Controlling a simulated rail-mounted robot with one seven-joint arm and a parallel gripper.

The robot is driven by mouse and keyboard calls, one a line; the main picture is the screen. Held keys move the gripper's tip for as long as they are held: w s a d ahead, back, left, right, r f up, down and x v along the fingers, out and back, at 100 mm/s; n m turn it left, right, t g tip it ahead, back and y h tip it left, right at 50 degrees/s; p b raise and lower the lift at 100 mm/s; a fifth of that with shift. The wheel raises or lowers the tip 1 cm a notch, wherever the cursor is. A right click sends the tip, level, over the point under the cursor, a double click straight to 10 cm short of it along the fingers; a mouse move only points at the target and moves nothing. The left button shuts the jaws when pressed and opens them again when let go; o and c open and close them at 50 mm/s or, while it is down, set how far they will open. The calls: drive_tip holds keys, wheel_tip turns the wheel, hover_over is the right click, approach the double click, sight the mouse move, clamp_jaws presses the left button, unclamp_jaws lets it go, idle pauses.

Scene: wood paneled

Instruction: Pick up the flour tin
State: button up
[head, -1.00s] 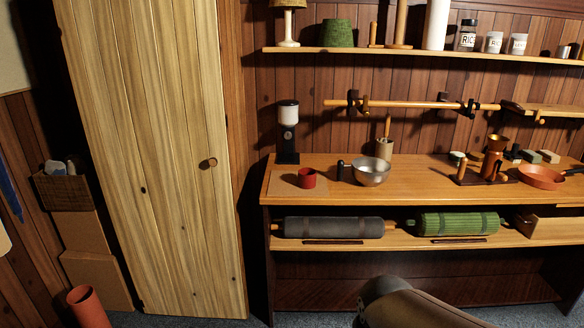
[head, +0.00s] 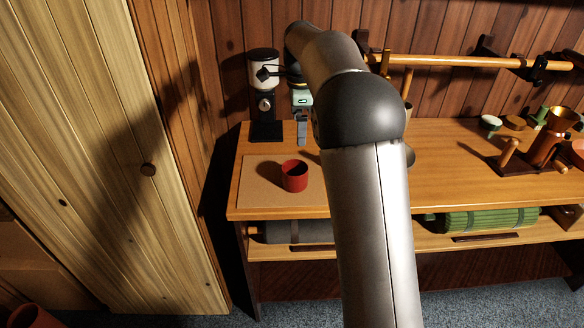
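No flour tin can be made out in the current head view; the wall shelf with labelled jars seen earlier is outside the picture. My gripper (head: 302,138) hangs fingers down over the back left of the wooden counter (head: 460,185), just right of the black and white grinder (head: 264,95). Its fingers show small and overlapping, so their opening cannot be told. No object shows between them. My arm covers the middle of the counter, where the metal bowl stood.
A red cup (head: 294,176) stands on a tan board (head: 258,180) in front of my gripper. A copper pot (head: 552,140) stands to the right. A wooden rail (head: 470,61) runs along the wall. Green and grey rolls (head: 488,219) lie on the lower shelf.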

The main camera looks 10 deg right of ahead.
drive_tip(key=w, duration=0.1)
drive_tip(key=m+p, duration=0.1)
approach(295, 168)
wheel_tip(295, 168, down, 5)
drive_tip(key=shift+d+f, duration=0.15)
drive_tip(key=shift+f, duration=0.1)
drive_tip(key=shift+a+f+p, duration=0.1)
drive_tip(key=shift+f+p, duration=0.35)
drive_tip(key=shift+f, duration=0.9)
drive_tip(key=shift+a+f+p, duration=0.15)
drive_tip(key=shift+f+p, duration=0.3)
drive_tip(key=shift+f, duration=0.9)
drive_tip(key=c, duration=1.1)
